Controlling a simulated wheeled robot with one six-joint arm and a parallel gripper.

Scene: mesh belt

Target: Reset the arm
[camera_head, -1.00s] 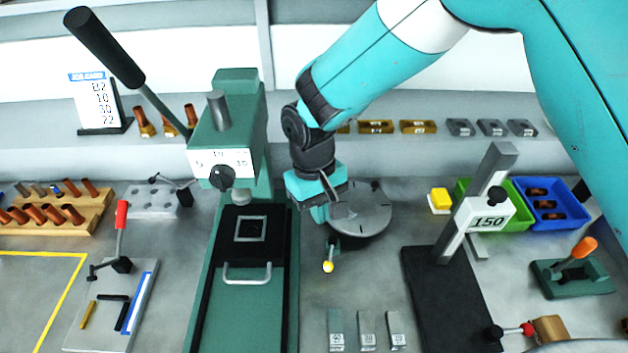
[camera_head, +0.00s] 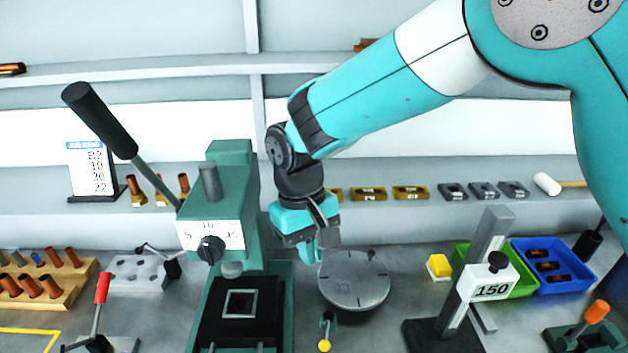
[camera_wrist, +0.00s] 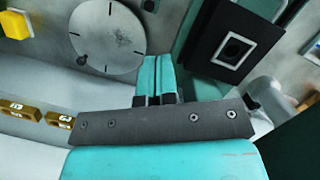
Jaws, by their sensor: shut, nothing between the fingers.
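My gripper (camera_head: 312,250) hangs from the teal arm in the middle of the head view, just right of the green press (camera_head: 212,205). Its fingers point down and are shut with nothing between them. In the wrist view the two teal fingers (camera_wrist: 157,75) lie side by side. The round grey disc (camera_head: 354,280) sits beside and below the fingertips, and it also shows in the wrist view (camera_wrist: 107,38). The gripper looks apart from the press and the disc.
A height stand marked 150 (camera_head: 490,290) is to the right, with green and blue bins (camera_head: 590,285) behind it. A yellow block (camera_head: 438,266) lies between disc and stand. Gold blocks (camera_head: 368,194) line the back shelf. A wooden rack (camera_head: 65,295) is at the left.

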